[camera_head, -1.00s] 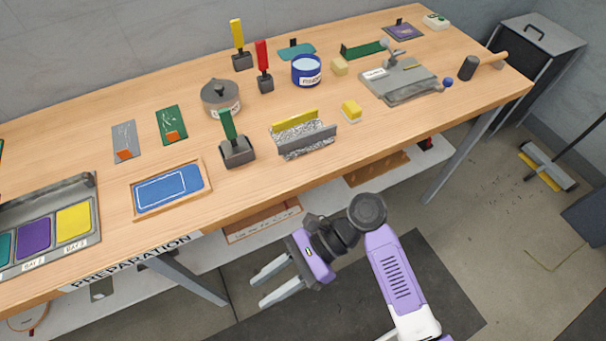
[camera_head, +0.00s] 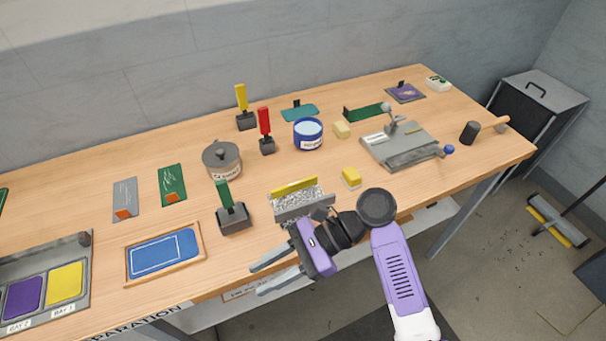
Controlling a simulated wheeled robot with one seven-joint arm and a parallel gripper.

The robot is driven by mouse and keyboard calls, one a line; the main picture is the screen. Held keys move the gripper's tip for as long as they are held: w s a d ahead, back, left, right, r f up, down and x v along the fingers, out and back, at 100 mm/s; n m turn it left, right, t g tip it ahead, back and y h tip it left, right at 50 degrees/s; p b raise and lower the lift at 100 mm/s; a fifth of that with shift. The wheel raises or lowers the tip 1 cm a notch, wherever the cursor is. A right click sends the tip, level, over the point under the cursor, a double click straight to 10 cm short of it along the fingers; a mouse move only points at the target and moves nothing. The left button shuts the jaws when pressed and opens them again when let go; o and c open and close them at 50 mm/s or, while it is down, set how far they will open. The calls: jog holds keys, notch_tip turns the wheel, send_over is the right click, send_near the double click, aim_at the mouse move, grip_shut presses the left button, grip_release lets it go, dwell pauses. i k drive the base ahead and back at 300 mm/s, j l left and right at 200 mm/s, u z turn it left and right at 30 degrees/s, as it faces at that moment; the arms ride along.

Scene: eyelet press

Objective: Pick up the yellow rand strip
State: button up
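An upright yellow strip (camera_head: 241,97) stands in a dark block (camera_head: 246,121) at the back of the bench. Another long yellow piece (camera_head: 294,187) lies along the back of a speckled grey holder (camera_head: 300,206) nearer the front edge. The pictures do not tell which one is the rand strip. My gripper (camera_head: 256,279) is open and empty, its two fingers apart and pointing left. In the picture it is in front of and below the speckled holder, near the bench's front edge. My wrist overlaps the holder's lower right side.
A red strip (camera_head: 265,124) and a green strip (camera_head: 223,195) stand upright in dark blocks. A grey lidded pot (camera_head: 222,160), a blue tin (camera_head: 308,134), a yellow-topped block (camera_head: 351,177) and a grey press (camera_head: 398,147) are close by. A blue framed mat (camera_head: 164,254) lies at front left.

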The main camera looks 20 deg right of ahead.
aim_at(290, 187)
jog(key=i+l, duration=0.25)
jog(key=l, duration=0.15)
jog(key=i+l, duration=0.2)
jog(key=l, duration=0.2)
jog(key=i+l+u, duration=0.1)
jog(key=i+l, duration=0.15)
jog(key=l, duration=0.2)
